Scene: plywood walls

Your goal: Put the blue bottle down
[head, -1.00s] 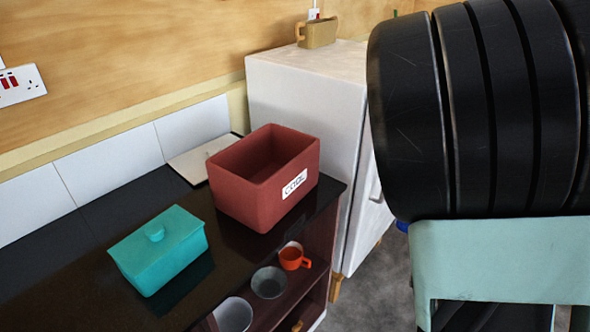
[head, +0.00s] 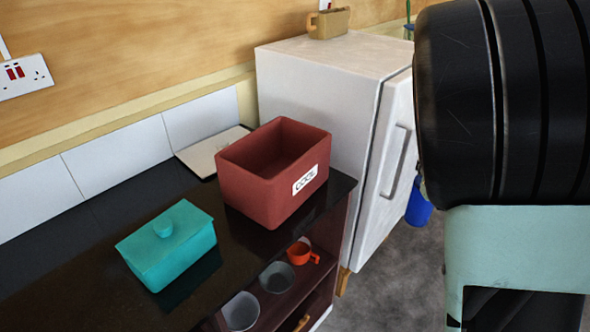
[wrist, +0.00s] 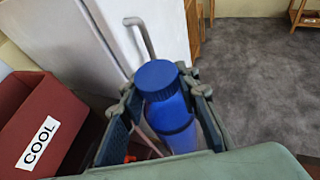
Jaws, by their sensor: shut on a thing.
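The blue bottle (wrist: 168,105) is upright between the fingers of my gripper (wrist: 165,100) in the wrist view, its dark blue cap towards the camera. My gripper is shut on it. In the head view, only part of the blue bottle (head: 419,207) shows, beside my arm and in front of the fridge door. My fingers are hidden there behind my arm. The bottle is held in the air to the right of the counter.
A red box labelled COOL (head: 262,190) and a teal lidded dish (head: 168,250) stand on the dark counter (head: 75,290). Bowls and an orange mug (head: 301,253) sit on the shelf below. A white fridge (head: 325,85) stands behind. Grey floor is open at right.

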